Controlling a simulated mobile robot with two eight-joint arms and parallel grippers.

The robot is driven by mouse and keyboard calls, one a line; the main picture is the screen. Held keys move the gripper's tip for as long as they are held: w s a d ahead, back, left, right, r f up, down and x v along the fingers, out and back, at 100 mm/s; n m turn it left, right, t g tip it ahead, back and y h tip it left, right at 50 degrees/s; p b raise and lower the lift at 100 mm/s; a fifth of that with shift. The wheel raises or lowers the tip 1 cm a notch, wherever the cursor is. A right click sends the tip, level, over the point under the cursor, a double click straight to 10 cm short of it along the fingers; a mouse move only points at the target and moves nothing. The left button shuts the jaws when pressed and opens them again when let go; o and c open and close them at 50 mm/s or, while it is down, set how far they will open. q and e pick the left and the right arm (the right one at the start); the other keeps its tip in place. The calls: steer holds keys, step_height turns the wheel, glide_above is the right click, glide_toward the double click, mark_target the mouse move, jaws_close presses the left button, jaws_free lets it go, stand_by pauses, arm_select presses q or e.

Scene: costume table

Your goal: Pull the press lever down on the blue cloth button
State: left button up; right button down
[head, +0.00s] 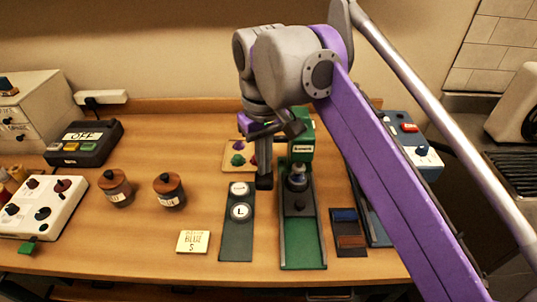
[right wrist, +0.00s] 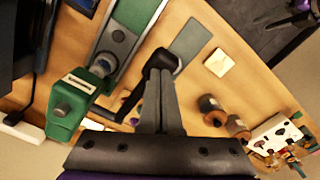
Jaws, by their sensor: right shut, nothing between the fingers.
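The green press (head: 301,142) stands right of the table's middle, with its long base (head: 302,250) running toward the front edge. It also shows at the left in the right wrist view (right wrist: 70,103). A bluish-grey round piece (head: 297,172) is under the press head; I cannot tell whether it is the cloth button. My right gripper (head: 263,172) points down just left of the press. Its fingers (right wrist: 158,78) are shut and empty. A black lever grip (right wrist: 163,58) is right at the fingertips; I cannot tell whether they touch. My left gripper is not in view.
A dark mat with two pale discs (head: 240,189) lies left of the press. A card reading BLUE (head: 194,242) is at the front. Two brown jars (head: 169,190) and an OFF box (head: 84,142) stand left. A tray (head: 348,240) is right of the press.

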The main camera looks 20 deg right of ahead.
mark_target(264, 177)
steer(key=shift+f+b, duration=1.05)
steer(key=shift+f, duration=0.95)
steer(key=shift+w+f+b, duration=0.1)
steer(key=shift+f+b, duration=0.5)
steer(key=shift+f, duration=0.9)
steer(key=shift+w+d+f+b, duration=0.1)
steer(key=shift+w+f+b, duration=0.1)
steer(key=shift+f+b, duration=0.3)
steer(key=shift+w+f+b, duration=0.15)
steer(key=shift+w+f, duration=0.05)
steer(key=shift+f, duration=0.5)
steer(key=shift+w+f, duration=0.1)
steer(key=shift+f, duration=0.4)
